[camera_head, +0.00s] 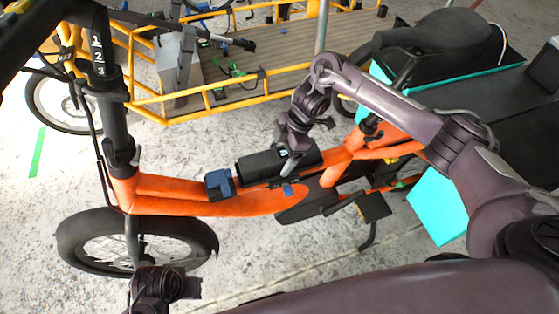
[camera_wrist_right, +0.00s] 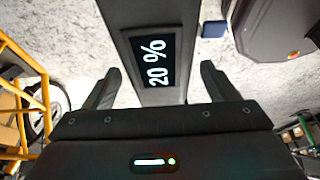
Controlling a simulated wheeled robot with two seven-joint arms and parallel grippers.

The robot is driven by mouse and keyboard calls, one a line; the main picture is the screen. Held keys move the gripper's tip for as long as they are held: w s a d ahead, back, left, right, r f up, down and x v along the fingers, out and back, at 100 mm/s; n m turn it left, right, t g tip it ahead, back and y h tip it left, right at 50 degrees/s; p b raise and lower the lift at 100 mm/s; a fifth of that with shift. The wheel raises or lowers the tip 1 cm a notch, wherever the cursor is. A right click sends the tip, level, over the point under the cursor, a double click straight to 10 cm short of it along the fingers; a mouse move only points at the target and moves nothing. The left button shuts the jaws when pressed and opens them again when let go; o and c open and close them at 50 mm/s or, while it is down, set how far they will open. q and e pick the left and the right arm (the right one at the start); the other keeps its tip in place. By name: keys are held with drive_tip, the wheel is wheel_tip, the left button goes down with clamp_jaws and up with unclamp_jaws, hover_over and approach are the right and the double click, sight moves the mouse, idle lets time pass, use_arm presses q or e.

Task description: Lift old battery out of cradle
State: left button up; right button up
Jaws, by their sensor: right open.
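The old battery (camera_head: 262,163) is a long black block lying along the orange bike's lower frame tube. In the right wrist view its display (camera_wrist_right: 158,62) reads 20 %. The dark cradle under it is mostly hidden. My right gripper (camera_head: 289,163) points down at the battery's middle in the head view. In the right wrist view its two fingers (camera_wrist_right: 158,82) are open, one on each side of the battery, with a narrow gap showing at each side. Only a wrist part of my left arm shows at the bottom left; its gripper is out of view.
A blue and black block (camera_head: 219,184) sits on the orange frame (camera_head: 170,196) at the battery's left end. A yellow cargo bike (camera_head: 240,95) with a wooden deck stands behind. A teal box (camera_head: 438,205) is at the right. The floor (camera_head: 50,180) at left is mostly clear.

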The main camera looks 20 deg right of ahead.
drive_tip(key=shift+a+f, duration=0.25)
drive_tip(key=shift+f, duration=0.2)
clamp_jaws()
drive_tip(key=shift+w+r, duration=0.15)
drive_tip(key=shift+r, duration=0.05)
